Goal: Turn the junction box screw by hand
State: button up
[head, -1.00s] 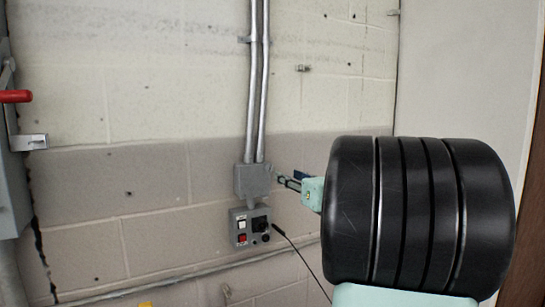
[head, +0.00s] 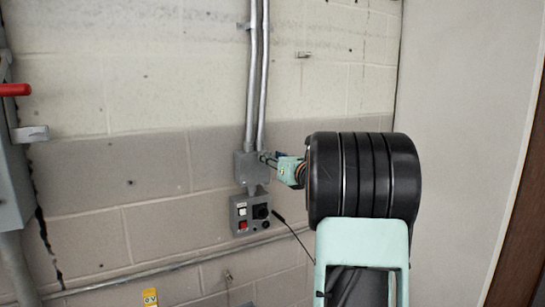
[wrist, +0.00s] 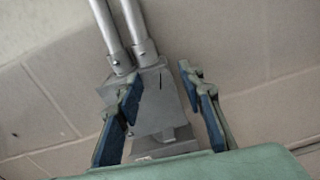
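The grey junction box (head: 244,172) is mounted on the wall under two metal conduits. It also shows in the wrist view (wrist: 158,112), beyond and between my fingers. My gripper (head: 263,157) is at the box's upper right in the head view. In the wrist view my gripper (wrist: 160,74) is open, with one blue-padded finger on each side of the box and nothing held. I cannot tell whether the fingers touch the box. A short thin dark mark shows on the upper part of the box; I cannot make out a screw clearly.
A control box (head: 240,216) with buttons and a dark knob hangs just below the junction box. A dark cable (head: 293,232) runs down from it to the right. A grey cabinet (head: 10,170) with a red handle (head: 14,90) is at the far left. A low pipe (head: 150,268) crosses the wall.

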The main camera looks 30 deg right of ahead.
grip_shut()
jog(key=shift+f+n+b, duration=0.15)
jog(key=shift+n+b, duration=0.15)
jog(key=shift+b, duration=0.4)
jog(key=n+b, duration=2.9)
jog(key=n, duration=0.4)
jog(key=shift+b, duration=0.3)
